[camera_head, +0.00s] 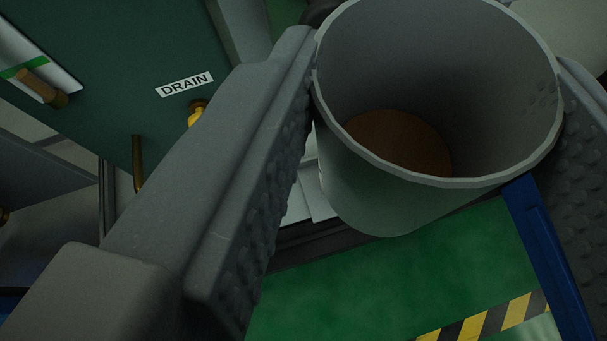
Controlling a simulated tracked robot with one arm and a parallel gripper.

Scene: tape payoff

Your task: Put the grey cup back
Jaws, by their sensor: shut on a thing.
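The grey cup (375,190) is at the upper right, seen from above into its open top. A brown round patch shows at its bottom inside; I cannot tell if it is liquid or the base. My gripper (440,95) is shut on the cup, with one ridged finger at its left side and the other at its right. The cup looks held above the green floor. The place where the cup belongs cannot be made out.
A dark green panel with a DRAIN label (185,84) is at the upper left. A yellow fitting (196,115) and a brass pipe (137,165) are below it. A blue bar (545,255) is at the right. Green floor (390,285) with a black and yellow stripe (480,325) lies below.

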